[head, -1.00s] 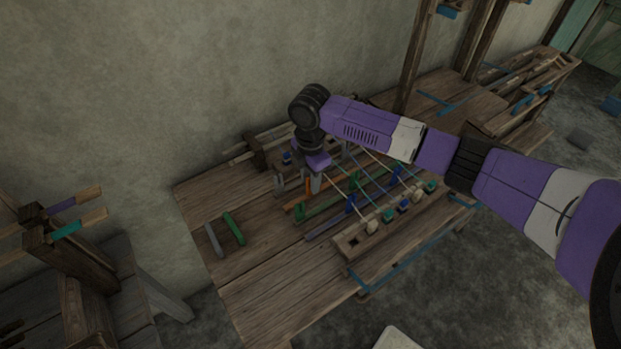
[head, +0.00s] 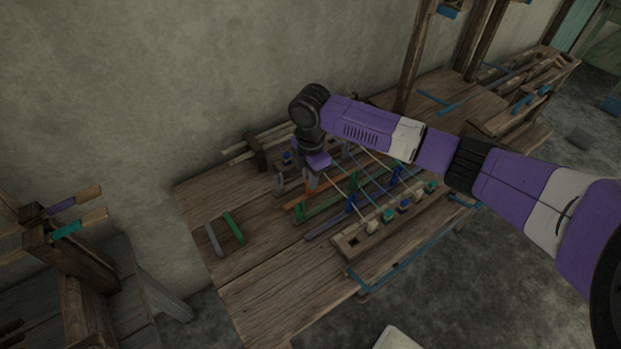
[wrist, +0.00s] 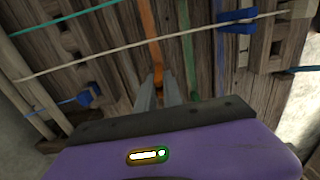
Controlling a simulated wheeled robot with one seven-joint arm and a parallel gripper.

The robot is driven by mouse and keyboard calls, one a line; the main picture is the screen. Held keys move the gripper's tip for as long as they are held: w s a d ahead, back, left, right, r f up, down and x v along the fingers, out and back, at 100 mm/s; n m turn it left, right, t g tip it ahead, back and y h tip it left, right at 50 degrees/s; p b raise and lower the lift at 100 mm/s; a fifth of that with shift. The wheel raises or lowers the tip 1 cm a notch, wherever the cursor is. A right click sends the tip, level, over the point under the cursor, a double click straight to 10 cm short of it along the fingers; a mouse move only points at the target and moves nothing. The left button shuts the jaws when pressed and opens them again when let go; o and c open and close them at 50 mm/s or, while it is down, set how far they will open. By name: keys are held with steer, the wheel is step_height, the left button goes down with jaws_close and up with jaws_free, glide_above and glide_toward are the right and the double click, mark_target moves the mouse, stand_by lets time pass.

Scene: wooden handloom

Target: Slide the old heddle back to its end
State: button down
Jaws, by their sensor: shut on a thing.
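An orange heddle (head: 308,186) stands on the loom at the work table, with an orange bar running along beside it. In the wrist view the orange piece (wrist: 151,40) runs down between my fingertips. My gripper (head: 311,180) is shut on its upright part; in the wrist view the two grey fingers (wrist: 160,95) close around it, hiding the grip itself. I cannot tell from the frames which one is the old heddle.
Pale and teal threads (wrist: 150,47) cross the loom close to my fingers. A slotted wooden beam with pegs (head: 352,242) stands at the front. A loose green bar (head: 233,228) and a grey bar (head: 214,240) lie on the table's left, with bare wood around them.

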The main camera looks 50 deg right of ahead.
stand_by(0.7)
steer(key=a, duration=0.2)
steer(key=w+a+p, duration=0.1)
steer(key=a, duration=0.3)
steer(key=shift+w+r+p, duration=0.1)
steer(key=shift+w+p, duration=0.25)
steer(key=shift+p, duration=0.05)
steer(key=shift+w+a, duration=0.15)
steer(key=shift+a, duration=0.4)
steer(key=c, duration=1.5)
jaws_free()
steer(key=shift+a, duration=0.1)
steer(key=shift+r+b, duration=0.45)
steer(key=shift+r, duration=3.35)
